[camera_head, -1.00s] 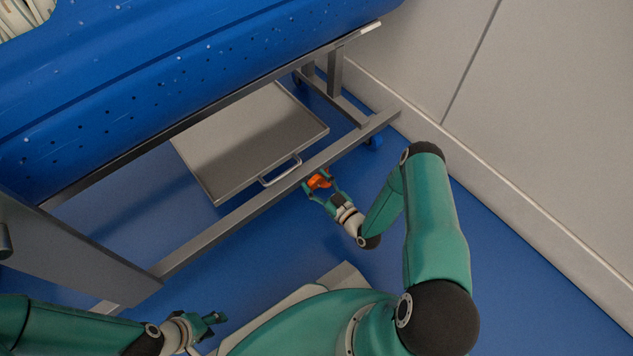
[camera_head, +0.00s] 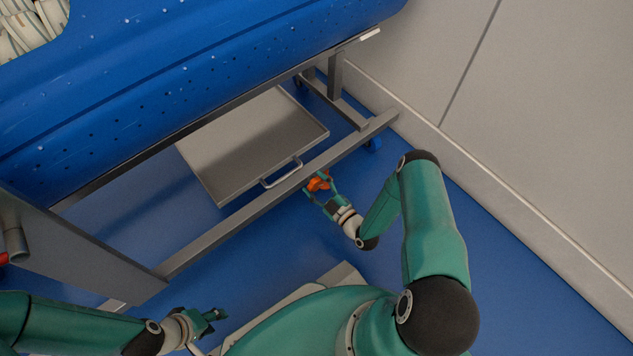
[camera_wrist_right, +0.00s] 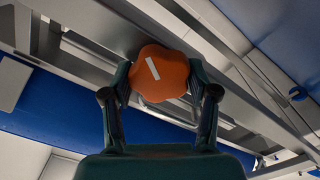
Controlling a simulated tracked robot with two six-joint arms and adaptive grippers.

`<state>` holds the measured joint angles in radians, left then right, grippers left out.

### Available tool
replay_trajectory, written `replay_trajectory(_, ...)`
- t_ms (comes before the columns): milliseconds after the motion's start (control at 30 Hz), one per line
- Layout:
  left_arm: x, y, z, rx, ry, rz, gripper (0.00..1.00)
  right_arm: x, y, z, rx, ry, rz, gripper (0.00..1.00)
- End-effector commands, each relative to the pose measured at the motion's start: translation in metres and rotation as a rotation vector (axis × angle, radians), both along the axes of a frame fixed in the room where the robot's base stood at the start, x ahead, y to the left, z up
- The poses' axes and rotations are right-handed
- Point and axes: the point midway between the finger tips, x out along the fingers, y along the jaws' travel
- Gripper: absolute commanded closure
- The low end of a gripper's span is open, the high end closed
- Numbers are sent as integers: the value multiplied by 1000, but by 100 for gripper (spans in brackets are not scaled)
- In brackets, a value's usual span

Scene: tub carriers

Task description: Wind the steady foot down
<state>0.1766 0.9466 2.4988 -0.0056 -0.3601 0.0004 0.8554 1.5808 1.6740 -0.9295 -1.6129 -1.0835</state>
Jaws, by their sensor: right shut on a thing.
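An orange lobed knob (camera_head: 319,183) sits beside the lower rail of the carrier in the head view. In the right wrist view the knob (camera_wrist_right: 159,73) faces me with a slanted white mark on it. My right gripper (camera_head: 320,185) is shut on the knob, one finger on each side; its fingers also show in the right wrist view (camera_wrist_right: 160,88). The steady foot's lower end is hidden behind the knob and rail. My left gripper (camera_head: 216,316) is low at the left, away from the carrier; its finger gap is too small to judge.
The carrier's steel rail (camera_head: 232,222) runs diagonally just beyond my right gripper. A grey tray (camera_head: 245,145) with a handle lies under the blue tub (camera_head: 200,70). A pale wall (camera_head: 540,130) bounds the right. Blue floor is clear between.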

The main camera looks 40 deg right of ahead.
Motion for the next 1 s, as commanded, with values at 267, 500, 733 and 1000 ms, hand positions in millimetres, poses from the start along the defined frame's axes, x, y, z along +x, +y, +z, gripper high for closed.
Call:
replay_trajectory(267, 0, 0, 17, 0, 0, 0, 60, -1, 3, 0, -257, -17, 2, 76)
replay_trajectory(500, 0, 0, 29, 0, 0, 0, 60, -1, 4, -1, -484, -33, 5, 76)
replay_trajectory(733, 0, 0, 40, 0, 0, 0, 60, -2, 5, -3, -701, -50, 5, 76)
replay_trajectory(1000, 0, 0, 53, 0, 0, 0, 60, -2, 6, -5, -937, -68, 8, 76)
